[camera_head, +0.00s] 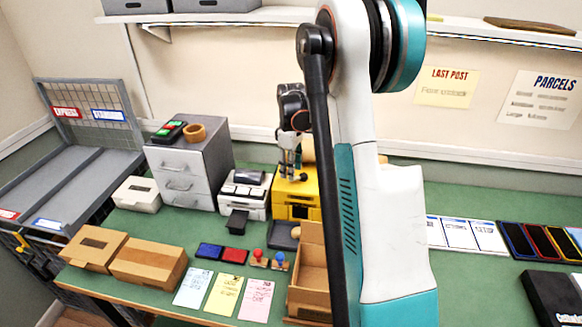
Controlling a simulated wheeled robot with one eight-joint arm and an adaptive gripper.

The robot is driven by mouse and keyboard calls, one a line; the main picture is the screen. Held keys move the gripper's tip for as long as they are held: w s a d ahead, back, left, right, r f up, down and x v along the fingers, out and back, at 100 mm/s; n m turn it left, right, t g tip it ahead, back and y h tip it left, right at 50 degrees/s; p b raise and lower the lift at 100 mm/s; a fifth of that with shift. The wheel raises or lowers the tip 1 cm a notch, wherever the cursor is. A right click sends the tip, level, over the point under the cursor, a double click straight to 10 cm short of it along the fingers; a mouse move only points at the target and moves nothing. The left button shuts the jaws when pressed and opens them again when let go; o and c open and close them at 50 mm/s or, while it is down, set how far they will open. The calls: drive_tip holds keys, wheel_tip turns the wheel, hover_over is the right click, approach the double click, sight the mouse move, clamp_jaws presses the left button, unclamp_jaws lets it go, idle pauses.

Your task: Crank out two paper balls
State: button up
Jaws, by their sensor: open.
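A yellow box-shaped machine (282,207) stands at the back of the green bench, with a dark opening low in its front. Dark parts, possibly a crank handle, show on its top just under my gripper. My gripper (290,172) points down over the machine's top and is open. I cannot tell whether its fingers touch the dark parts. My arm covers the machine's right side and what lies behind it. I cannot make out any paper ball.
A white printer-like device (257,212) and a grey drawer cabinet (189,165) stand left of the machine. A dark flat tray (281,241) and an open cardboard box (311,285) are in front. Parcels (148,263), ink pads and coloured sheets fill the front left.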

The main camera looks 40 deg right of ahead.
clamp_jaws()
drive_tip(key=shift+w, duration=0.1)
drive_tip(key=m, duration=0.1)
drive_tip(key=w+m, duration=0.1)
drive_tip(key=m, duration=0.1)
drive_tip(key=d+m+b, duration=0.1)
drive_tip(key=m, duration=0.1)
drive_tip(key=shift+w, duration=0.35)
drive_tip(key=shift+w+d+m+b, duration=0.1)
drive_tip(key=shift+w+d+m, duration=0.15)
drive_tip(key=shift+m, duration=0.6)
drive_tip(key=shift+w+d+m+b, duration=0.15)
drive_tip(key=shift+d+m, duration=0.15)
drive_tip(key=shift+m, duration=0.6)
drive_tip(key=shift+w+d+m+b, duration=0.1)
drive_tip(key=shift+w+d+m, duration=0.15)
drive_tip(key=shift+m, duration=0.6)
unclamp_jaws()
